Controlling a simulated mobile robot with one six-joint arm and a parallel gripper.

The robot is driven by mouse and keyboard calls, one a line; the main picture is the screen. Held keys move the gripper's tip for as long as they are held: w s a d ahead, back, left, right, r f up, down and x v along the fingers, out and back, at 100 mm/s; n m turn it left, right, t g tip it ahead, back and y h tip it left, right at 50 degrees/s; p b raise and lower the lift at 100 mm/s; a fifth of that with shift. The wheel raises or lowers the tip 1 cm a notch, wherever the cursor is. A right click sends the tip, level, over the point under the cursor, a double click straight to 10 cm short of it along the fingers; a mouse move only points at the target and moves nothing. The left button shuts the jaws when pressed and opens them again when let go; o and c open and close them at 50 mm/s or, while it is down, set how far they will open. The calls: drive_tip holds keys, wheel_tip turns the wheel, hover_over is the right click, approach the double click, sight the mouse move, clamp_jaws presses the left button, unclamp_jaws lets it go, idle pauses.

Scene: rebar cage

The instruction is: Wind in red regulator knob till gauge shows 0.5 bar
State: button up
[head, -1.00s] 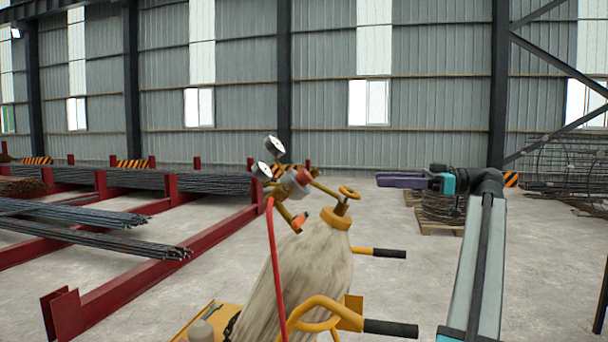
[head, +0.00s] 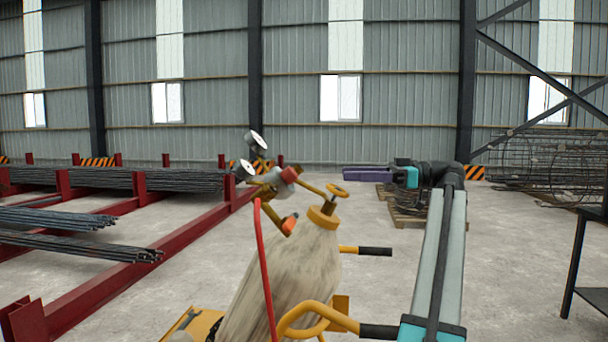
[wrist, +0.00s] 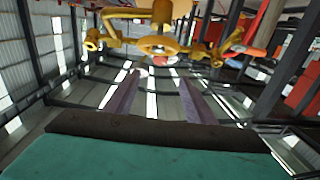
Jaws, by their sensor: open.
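The gas cylinder (head: 285,280) stands tilted in a yellow cart and carries a brass regulator. A dull red round part (head: 290,175) sits on the regulator body, and an orange-red part (head: 289,225) sits lower; I cannot tell for certain which is the knob. Two round gauges (head: 257,140) (head: 244,170) face left, their readings too small to read. A yellow handwheel (head: 338,190) tops the cylinder. My gripper (head: 345,173) is open and empty, right of the regulator and just above the handwheel in the picture. In the wrist view, brass fittings (wrist: 158,44) show beyond its spread fingers (wrist: 155,85).
A red hose (head: 265,270) hangs down the cylinder's left side. Yellow cart handles with black grips (head: 375,251) stick out to the right. Red racks with rebar (head: 80,235) stand at left. A dark metal frame (head: 580,250) stands at far right. Floor between is clear.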

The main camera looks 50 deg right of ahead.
sight(295, 173)
drive_tip(key=x, duration=1.3)
drive_tip(key=shift+w+a, duration=0.25)
drive_tip(key=c, duration=1)
